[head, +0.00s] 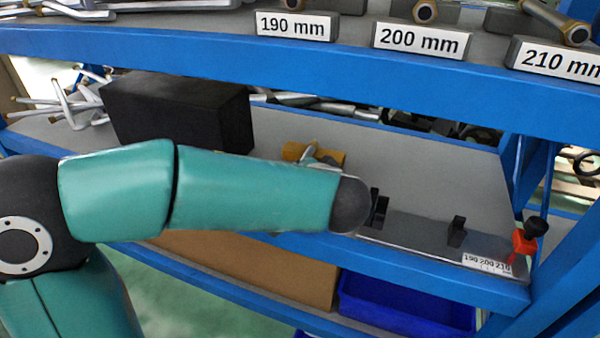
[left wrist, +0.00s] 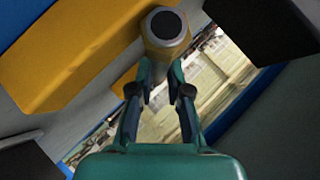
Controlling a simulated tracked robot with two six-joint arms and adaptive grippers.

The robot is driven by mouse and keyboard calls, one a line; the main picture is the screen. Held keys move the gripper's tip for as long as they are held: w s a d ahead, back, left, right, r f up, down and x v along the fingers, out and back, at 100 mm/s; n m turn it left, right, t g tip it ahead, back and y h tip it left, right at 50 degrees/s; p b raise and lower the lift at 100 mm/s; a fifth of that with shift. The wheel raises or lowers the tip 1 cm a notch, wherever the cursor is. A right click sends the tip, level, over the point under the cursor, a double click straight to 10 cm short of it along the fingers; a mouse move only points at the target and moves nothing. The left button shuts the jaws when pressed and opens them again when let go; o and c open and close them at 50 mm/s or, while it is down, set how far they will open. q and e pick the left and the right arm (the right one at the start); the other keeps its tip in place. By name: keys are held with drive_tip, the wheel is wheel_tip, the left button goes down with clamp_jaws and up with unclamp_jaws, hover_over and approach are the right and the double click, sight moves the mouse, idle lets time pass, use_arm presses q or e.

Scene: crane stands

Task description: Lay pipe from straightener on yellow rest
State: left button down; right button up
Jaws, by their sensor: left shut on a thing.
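The pipe (left wrist: 166,28) is in my left gripper (left wrist: 161,75) in the left wrist view. Its round end has a dark centre, a grey rim and a brass-coloured collar, and it points toward the camera. The fingers are closed around the pipe. The yellow rest (left wrist: 60,55) is right beside the pipe on the left in that view; I cannot tell whether they touch. In the head view the yellow rest (head: 296,150) shows partly behind my left arm, which hides most of the gripper and the pipe. My right gripper is not in view. I cannot pick out the straightener for sure.
A black box (head: 180,112) stands on the shelf (head: 420,170) behind my arm. A length gauge (head: 415,232) with black brackets and a red stop (head: 523,240) lies along the front edge. The upper blue beam (head: 300,62) hangs above. Grey shelf right of the rest is clear.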

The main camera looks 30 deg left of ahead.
use_arm(q)
drive_tip(key=c, duration=1)
unclamp_jaws()
drive_tip(key=shift+c, duration=0.2)
drive_tip(key=shift+s+d, duration=0.1)
drive_tip(key=v, duration=1.1)
drive_tip(key=shift+s+d+r, duration=0.2)
drive_tip(key=shift+s+d, duration=0.05)
